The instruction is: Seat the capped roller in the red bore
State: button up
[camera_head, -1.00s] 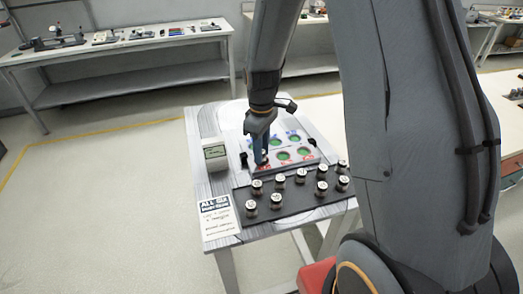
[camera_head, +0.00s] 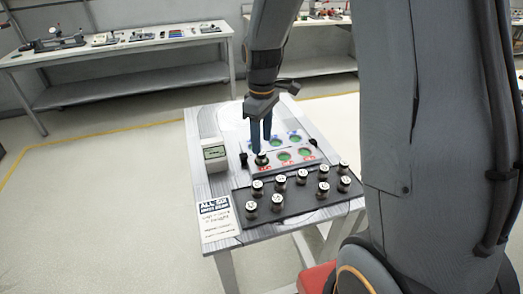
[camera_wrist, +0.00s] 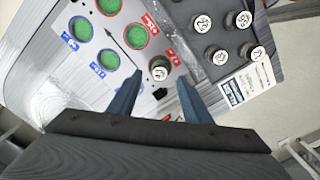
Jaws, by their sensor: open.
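A capped roller (camera_head: 261,159) with a pale lettered cap stands upright at the left bore of the front, red-marked row of the bore panel (camera_head: 268,169). It also shows in the wrist view (camera_wrist: 159,68). How deep it sits cannot be told. My gripper (camera_head: 261,147) points down just above it. In the wrist view my gripper (camera_wrist: 160,78) is open, its blue fingers apart on either side of the roller's image, with nothing held. Two red-ringed bores (camera_head: 284,156) to the right show green and empty. The blue-ringed bores (camera_head: 276,142) lie behind, partly hidden by the fingers.
A dark rack (camera_head: 290,204) with several capped rollers stands in front of the panel. A small grey device with a display (camera_head: 215,155) stands at the left, and a printed card (camera_head: 216,217) lies at the front left corner. A workbench (camera_head: 120,50) stands behind.

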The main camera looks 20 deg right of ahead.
aim_at(262, 153)
notch_tip(262, 153, up, 7)
jog(key=b, duration=0.1)
jog(key=s+f+m, duration=0.2)
jog(key=s+m, duration=0.1)
jog(key=s, duration=0.2)
jog(key=s+f+m, duration=0.2)
jog(key=s+m, duration=0.1)
jog(key=s, duration=0.2)
jog(key=s+f+m+t, duration=0.1)
jog(key=s+f+m, duration=0.1)
jog(key=s, duration=0.4)
jog(key=shift+f+m, duration=0.15)
jog(key=shift+m, duration=0.35)
